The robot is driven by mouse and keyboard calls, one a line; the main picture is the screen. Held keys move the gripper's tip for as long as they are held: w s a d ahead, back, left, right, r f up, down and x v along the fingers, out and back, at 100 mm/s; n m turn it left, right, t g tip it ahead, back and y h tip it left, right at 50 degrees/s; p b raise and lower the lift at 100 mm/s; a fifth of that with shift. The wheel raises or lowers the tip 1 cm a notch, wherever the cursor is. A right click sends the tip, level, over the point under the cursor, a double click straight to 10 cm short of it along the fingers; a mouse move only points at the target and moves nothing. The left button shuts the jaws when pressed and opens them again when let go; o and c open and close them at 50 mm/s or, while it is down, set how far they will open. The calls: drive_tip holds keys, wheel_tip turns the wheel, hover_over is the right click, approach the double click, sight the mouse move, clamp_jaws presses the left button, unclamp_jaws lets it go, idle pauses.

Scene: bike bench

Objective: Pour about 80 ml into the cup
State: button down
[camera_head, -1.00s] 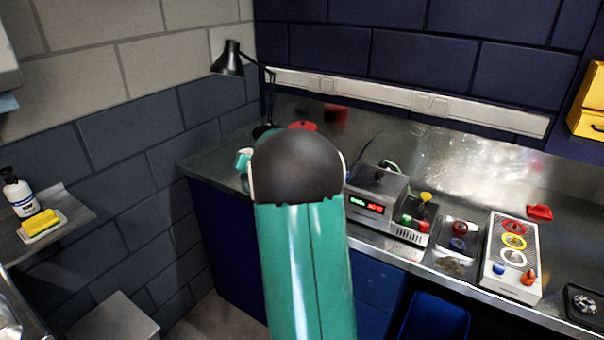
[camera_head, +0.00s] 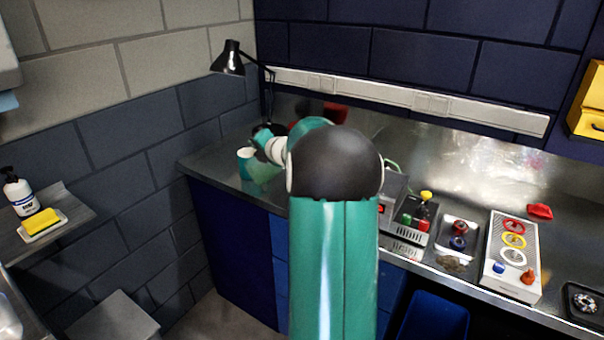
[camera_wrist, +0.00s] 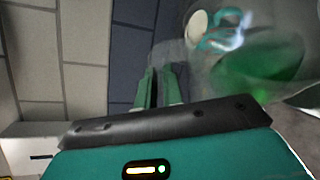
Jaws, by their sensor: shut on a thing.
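The teal cup (camera_head: 245,158) with a pale inside stands near the left end of the steel bench. Just right of it in the head view is a see-through greenish vessel (camera_head: 265,173), partly hidden by my arm. In the wrist view a clear vessel holding green liquid (camera_wrist: 262,72) fills the upper right, close to my fingers. My gripper (camera_wrist: 160,88) is shut on this clear vessel; the contact itself is hard to see. A pale oval and teal shape show beyond or through the vessel; I cannot tell for certain if they are the cup. No falling stream is clear.
A black desk lamp (camera_head: 230,60) stands behind the cup, and a red object (camera_head: 334,113) lies near the wall. Right of my arm are a device with coloured knobs (camera_head: 418,217), a small tray (camera_head: 470,229) and a panel with coloured rings (camera_head: 510,281).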

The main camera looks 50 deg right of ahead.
drive_tip(key=shift+s+d+r+m, duration=0.3)
drive_tip(key=shift+d+r+m, duration=0.15)
drive_tip(key=shift+r, duration=0.1)
drive_tip(key=shift+s+d+r+m+t+p, duration=0.3)
drive_tip(key=shift+d+r+m+p, duration=0.1)
drive_tip(key=shift+d+r+m, duration=0.1)
drive_tip(key=shift+s+d+r+y, duration=0.25)
drive_tip(key=shift+s+d+y, duration=0.1)
drive_tip(key=shift+d, duration=0.15)
drive_tip(key=shift+w+a, duration=0.15)
drive_tip(key=shift+a, duration=0.05)
drive_tip(key=shift+d+p, duration=0.25)
drive_tip(key=shift+p, duration=0.05)
drive_tip(key=shift+a+f, duration=0.1)
drive_tip(key=shift+s+d, duration=0.25)
drive_tip(key=shift+s+d+r+m+t, duration=0.2)
drive_tip(key=shift+s+d+m+t, duration=0.15)
drive_tip(key=shift+d, duration=0.15)
drive_tip(key=shift+s+d+r+m+p, duration=0.25)
drive_tip(key=shift+d+p, duration=0.15)
drive_tip(key=shift+p, duration=0.1)
drive_tip(key=shift+s+d+r+m+p, duration=0.15)
drive_tip(key=shift+s+d+m+p, duration=0.15)
drive_tip(key=shift+p, duration=0.2)
idle(2.3)
